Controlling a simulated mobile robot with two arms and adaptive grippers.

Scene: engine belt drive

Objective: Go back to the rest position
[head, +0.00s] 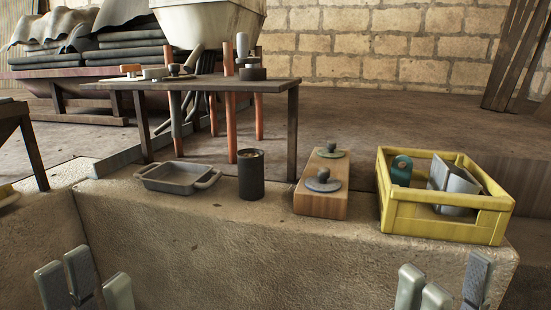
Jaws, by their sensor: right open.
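My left gripper (93,277) is at the bottom left, in front of the stone block, with its fingers apart and nothing between them. My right gripper (446,280) is at the bottom right, below the yellow crate, also open and empty. Both point upward in the picture and touch none of the objects. A wooden block (322,203) carries two grey-green round pulleys, one at the back (331,153) and one in front (323,181). The yellow crate (447,224) holds a teal part (401,168) and grey parts (455,187). The wrists and arms are out of view.
The stone block (230,255) also bears a grey two-handled tray (178,178) and a dark cylindrical cup (250,176). Behind stands a low table (210,83) with small parts on it. Clear stone face lies between my grippers.

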